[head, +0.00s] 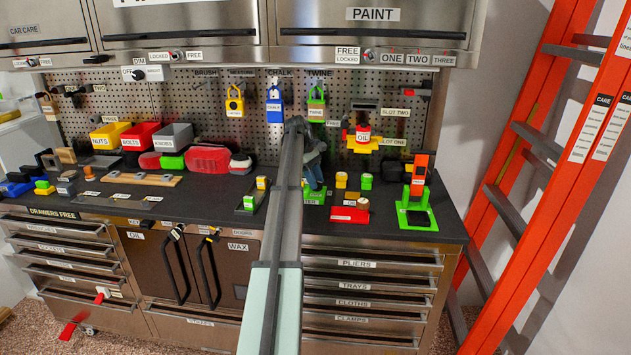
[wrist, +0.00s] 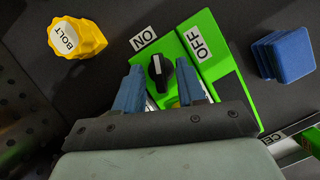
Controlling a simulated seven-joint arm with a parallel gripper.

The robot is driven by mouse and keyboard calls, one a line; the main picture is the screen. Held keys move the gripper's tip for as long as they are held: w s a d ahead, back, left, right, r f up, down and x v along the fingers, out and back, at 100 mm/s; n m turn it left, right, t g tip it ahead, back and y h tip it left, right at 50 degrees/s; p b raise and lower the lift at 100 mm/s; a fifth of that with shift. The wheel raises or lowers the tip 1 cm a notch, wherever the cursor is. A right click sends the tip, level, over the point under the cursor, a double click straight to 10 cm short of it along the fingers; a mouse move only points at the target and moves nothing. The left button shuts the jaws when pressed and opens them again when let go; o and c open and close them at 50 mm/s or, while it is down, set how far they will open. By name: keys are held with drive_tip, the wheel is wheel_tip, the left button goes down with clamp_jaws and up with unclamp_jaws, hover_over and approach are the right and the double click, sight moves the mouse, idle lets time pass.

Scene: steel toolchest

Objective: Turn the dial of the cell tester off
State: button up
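The cell tester is a green box, seen in the wrist view (wrist: 222,68) with a white ON label at left and a white OFF label at right. Its black dial (wrist: 157,79) has a white mark that appears to point up towards the ON side. My gripper (wrist: 160,68) is open, with one blue finger on each side of the dial. I cannot tell whether the fingers touch it. In the head view my gripper (head: 308,150) is over the green tester (head: 313,196), and my arm hides part of it.
In the wrist view a yellow BOLT-labelled piece (wrist: 84,38) stands at left and blue blocks (wrist: 285,54) lie at right. In the head view a red block (head: 349,214) and a green stand (head: 416,216) are right of the tester. The pegboard (head: 215,100) rises behind.

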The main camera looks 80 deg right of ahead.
drive_tip(key=v, duration=0.7)
drive_tip(key=shift+w, duration=0.1)
drive_tip(key=s+a+r+t+h, duration=0.1)
drive_tip(key=s+r+t+h, duration=0.2)
drive_tip(key=r, duration=0.4)
drive_tip(key=shift+t+y, duration=0.5)
drive_tip(key=shift+y, duration=0.1)
wheel_tip(320, 180, down, 14)
drive_tip(key=shift+s+a+r, duration=0.1)
drive_tip(key=shift+a+r, duration=0.05)
drive_tip(key=shift+r, duration=0.05)
clamp_jaws()
